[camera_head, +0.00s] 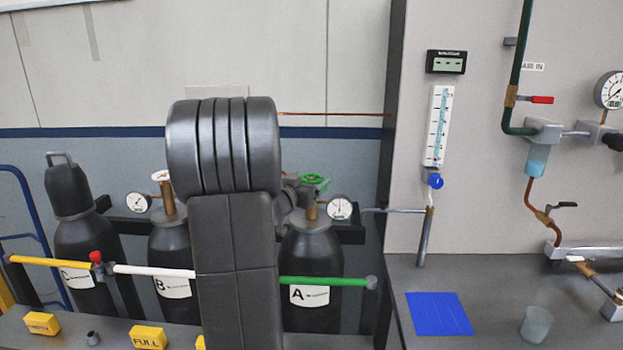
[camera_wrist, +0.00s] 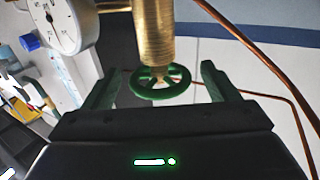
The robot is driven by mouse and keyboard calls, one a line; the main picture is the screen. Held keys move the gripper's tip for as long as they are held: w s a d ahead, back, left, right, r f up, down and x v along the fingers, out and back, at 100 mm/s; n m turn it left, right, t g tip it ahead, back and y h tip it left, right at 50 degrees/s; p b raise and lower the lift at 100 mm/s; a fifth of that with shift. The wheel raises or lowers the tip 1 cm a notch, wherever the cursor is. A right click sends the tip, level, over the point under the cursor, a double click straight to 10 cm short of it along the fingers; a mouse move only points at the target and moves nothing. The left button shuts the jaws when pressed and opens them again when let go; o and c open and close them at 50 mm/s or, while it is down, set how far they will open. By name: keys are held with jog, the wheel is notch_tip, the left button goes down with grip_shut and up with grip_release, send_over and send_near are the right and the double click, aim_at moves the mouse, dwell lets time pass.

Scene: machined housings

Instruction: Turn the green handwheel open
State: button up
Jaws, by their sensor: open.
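The green handwheel (camera_head: 313,180) sits on top of the brass valve of the black cylinder marked A (camera_head: 312,258). In the wrist view the handwheel (camera_wrist: 160,83) lies between the two fingers of my gripper (camera_wrist: 158,85), with the brass valve stem (camera_wrist: 156,35) running into it. The fingers stand apart on either side of the wheel, with a visible gap on each side. In the head view my arm covers part of the scene left of the handwheel, and the fingers cannot be made out there.
A gauge (camera_head: 340,207) sits right beside the valve. Cylinders B (camera_head: 172,260) and C (camera_head: 82,240) stand to the left. A green bar (camera_head: 325,281) crosses in front of cylinder A. A grey bench with a blue mat (camera_head: 440,314) lies to the right.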

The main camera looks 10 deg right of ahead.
jog(key=shift+x, duration=0.9)
jog(key=shift+c, duration=0.2)
jog(key=c, duration=0.9)
jog(key=shift+c, duration=0.2)
